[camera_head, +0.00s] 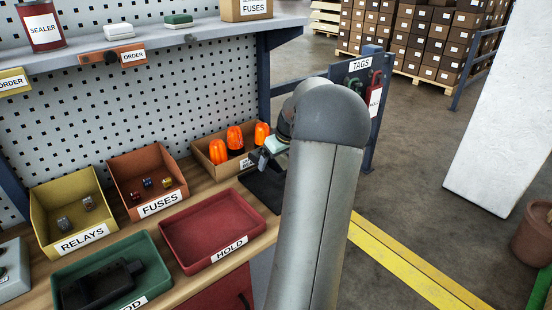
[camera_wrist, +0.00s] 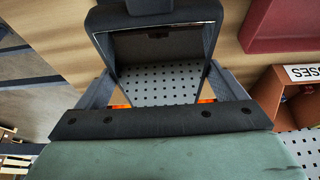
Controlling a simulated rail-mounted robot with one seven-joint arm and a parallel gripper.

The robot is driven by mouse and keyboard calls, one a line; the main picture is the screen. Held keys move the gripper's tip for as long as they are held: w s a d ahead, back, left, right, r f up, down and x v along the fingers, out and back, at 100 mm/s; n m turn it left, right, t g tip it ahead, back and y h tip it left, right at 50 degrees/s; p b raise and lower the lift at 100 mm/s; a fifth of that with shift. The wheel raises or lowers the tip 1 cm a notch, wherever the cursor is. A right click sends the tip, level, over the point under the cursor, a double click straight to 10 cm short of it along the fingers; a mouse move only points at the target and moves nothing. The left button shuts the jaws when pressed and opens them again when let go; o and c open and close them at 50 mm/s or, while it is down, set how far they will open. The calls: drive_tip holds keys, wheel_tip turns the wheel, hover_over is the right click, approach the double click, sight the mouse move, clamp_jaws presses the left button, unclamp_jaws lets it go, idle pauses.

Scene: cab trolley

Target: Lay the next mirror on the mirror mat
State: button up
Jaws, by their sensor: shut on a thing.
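My gripper (camera_head: 262,160) hangs over the dark mirror mat (camera_head: 262,190) on the bench, just in front of the box of orange lamps. In the wrist view, my gripper (camera_wrist: 165,92) has its grey fingers shut on a mirror (camera_wrist: 165,72). In the head view the held mirror cannot be made out clearly. My arm hides the right part of the mat, and I cannot tell whether the mirror touches the mat.
The red HOLD tray (camera_head: 172,237) lies left of the mat and shows in the wrist view (camera_wrist: 282,45). The orange-lamp box (camera_head: 203,150) stands close behind. FUSES (camera_head: 118,178) and RELAYS (camera_head: 42,225) bins and a green tray (camera_head: 150,262) lie further left. A TAGS post (camera_head: 372,120) stands right.

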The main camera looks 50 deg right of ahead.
sight(283, 164)
drive_tip(key=shift+f+b, duration=2.45)
drive_tip(key=shift+f, duration=1.45)
drive_tip(key=o, duration=1)
drive_tip(key=shift+f, duration=0.1)
drive_tip(key=shift+c, duration=0.2)
drive_tip(key=b+v, duration=0.1)
drive_tip(key=v, duration=0.6)
drive_tip(key=shift+s+r, duration=0.1)
drive_tip(key=shift+r, duration=0.2)
drive_tip(key=shift+a, duration=0.1)
